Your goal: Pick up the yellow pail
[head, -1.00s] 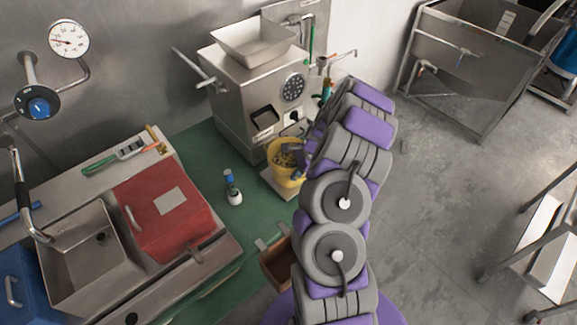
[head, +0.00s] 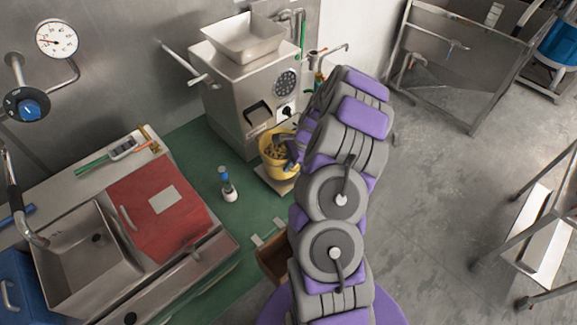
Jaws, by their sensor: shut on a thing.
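The yellow pail (head: 270,162) stands in front of the grinder, over a small pale platform (head: 268,186). Brownish contents show inside it. My gripper (head: 291,146) is at the pail's right rim and is shut on it. My arm covers the pail's right side and most of the gripper, so the fingertips are hard to make out. I cannot tell whether the pail is touching the platform or just above it.
The steel bean grinder (head: 235,98) with its hopper stands right behind the pail. A small white bottle with a blue top (head: 228,188), a red box (head: 150,238) and a sink (head: 88,262) are to the left. A brown bin (head: 272,262) is near my base.

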